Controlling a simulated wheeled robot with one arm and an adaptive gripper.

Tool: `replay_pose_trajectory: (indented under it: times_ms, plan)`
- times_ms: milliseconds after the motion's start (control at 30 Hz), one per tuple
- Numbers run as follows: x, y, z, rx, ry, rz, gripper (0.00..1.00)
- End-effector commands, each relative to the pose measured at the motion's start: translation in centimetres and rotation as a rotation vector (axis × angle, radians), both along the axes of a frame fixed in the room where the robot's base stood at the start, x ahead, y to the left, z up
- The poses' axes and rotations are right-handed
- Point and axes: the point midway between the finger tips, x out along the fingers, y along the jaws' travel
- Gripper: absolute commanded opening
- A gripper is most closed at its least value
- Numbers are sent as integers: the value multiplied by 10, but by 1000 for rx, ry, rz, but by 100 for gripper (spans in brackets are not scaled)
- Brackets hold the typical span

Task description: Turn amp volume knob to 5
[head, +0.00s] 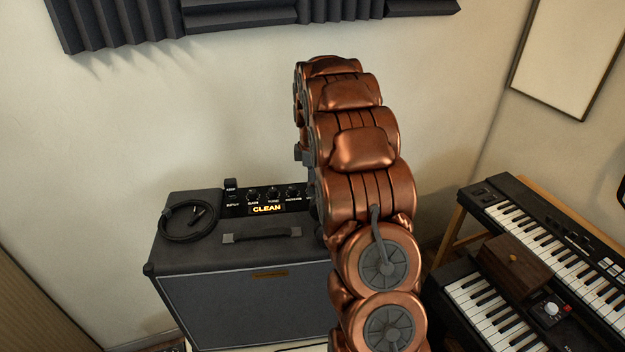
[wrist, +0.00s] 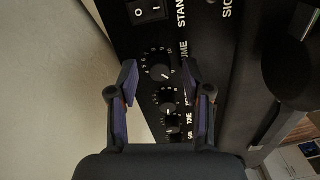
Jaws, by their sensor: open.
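The amp (head: 250,285) stands against the wall in the head view, its control panel lit with "CLEAN". My arm covers the right part of that panel, and my gripper is hidden there. In the wrist view, the panel shows turned sideways. A black volume knob (wrist: 159,73) with a white pointer line sits inside a numbered scale beside a label ending in "UME". The pointer aims toward the lower right of the picture; the number it meets is too small to read. My gripper (wrist: 160,68) is open, with one fingertip on each side of this knob and no clear contact visible.
Other knobs (wrist: 169,108) lie in a row below the volume knob in the wrist view, between my fingers. A standby rocker switch (wrist: 149,11) is above. A coiled cable (head: 188,221) and a handle (head: 261,235) are on the amp top. Keyboards (head: 550,240) stand at right.

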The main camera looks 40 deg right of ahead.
Motion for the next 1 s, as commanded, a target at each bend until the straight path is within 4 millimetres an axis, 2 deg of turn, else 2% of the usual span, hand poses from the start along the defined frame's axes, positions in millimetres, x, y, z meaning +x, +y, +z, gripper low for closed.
replay_pose_trajectory:
  times_ms: [333,800,1000]
  plan:
    - [0,0,-3,-1,-1,0,49]
    - [0,0,-3,-1,-1,0,1]
    - [0,0,-3,-1,-2,-1,0]
